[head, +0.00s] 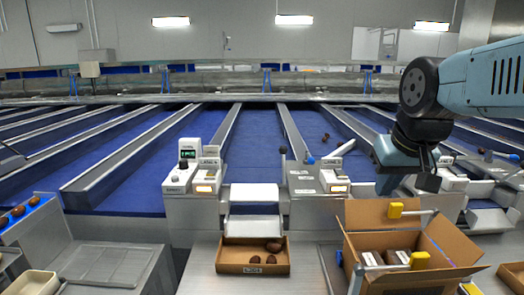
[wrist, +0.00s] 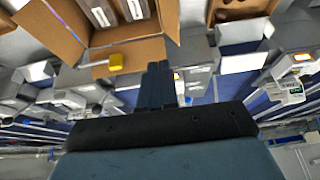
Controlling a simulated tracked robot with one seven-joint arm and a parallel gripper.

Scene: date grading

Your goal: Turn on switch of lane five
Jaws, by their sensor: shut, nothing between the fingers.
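Small switch boxes stand at the lane ends in the head view: one left of centre (head: 206,178), one right of centre (head: 333,178) and one at the right (head: 452,180), partly behind my arm. The first two show an orange-lit front. Their lane labels are too small to read surely, so I cannot tell which is lane five. My gripper (head: 428,182) hangs at the right, above and behind the open carton and apart from the switch boxes as far as I see. In the wrist view its fingers (wrist: 158,75) are together and empty.
An open cardboard carton (head: 385,213) with yellow-tipped parts stands below my arm. A brown tray (head: 253,269) with a few dates sits at front centre. Blue lanes (head: 255,140) stretch away.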

